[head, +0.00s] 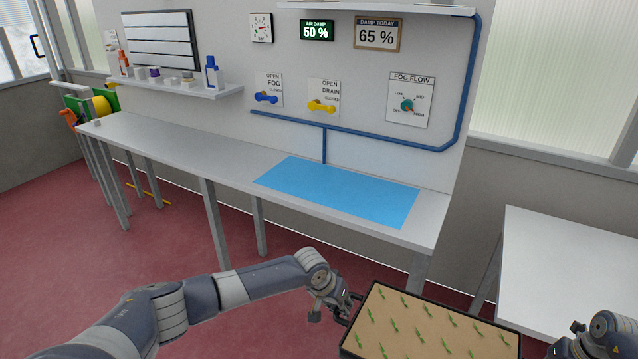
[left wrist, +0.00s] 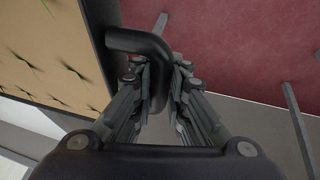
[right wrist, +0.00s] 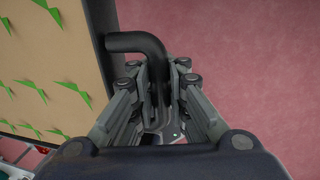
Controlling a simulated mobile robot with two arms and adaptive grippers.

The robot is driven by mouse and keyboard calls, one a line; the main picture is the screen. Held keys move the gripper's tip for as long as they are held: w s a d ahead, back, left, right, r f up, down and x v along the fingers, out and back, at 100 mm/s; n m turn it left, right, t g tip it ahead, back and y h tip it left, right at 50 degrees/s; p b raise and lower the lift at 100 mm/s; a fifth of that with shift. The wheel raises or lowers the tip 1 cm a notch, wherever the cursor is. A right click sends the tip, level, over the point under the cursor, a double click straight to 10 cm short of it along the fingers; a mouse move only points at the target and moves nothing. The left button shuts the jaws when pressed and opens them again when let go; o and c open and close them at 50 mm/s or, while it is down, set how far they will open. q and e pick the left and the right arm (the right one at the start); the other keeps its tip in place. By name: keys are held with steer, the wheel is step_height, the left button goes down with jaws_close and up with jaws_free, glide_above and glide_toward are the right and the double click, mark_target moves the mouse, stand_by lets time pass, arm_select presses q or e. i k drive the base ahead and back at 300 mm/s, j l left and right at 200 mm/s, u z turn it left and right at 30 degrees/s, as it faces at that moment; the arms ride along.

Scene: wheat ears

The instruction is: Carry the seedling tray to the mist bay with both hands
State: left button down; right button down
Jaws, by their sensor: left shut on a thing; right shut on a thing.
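The seedling tray (head: 403,322), a dark-rimmed tray of tan soil with rows of green seedlings, is at the bottom right of the head view, in front of the bench. My left gripper (head: 343,304) is shut on the tray's black left handle; the left wrist view shows the fingers (left wrist: 158,85) around the handle (left wrist: 138,42). In the right wrist view my right gripper (right wrist: 160,90) is shut on the other black handle (right wrist: 135,42). A blue mat (head: 340,190) lies on the grey bench below the fog controls, apart from the tray.
The long bench (head: 200,148) runs along the wall, its top clear around the mat. A white table (head: 570,270) stands at the right. A blue pipe (head: 324,145), fog lever (head: 266,97) and drain lever (head: 322,107) are on the wall. Red floor (head: 60,240) is free at left.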

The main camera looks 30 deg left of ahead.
mark_target(334, 186)
steer(key=i+j, duration=0.1)
steer(key=j, duration=2.55)
steer(key=i, duration=0.05)
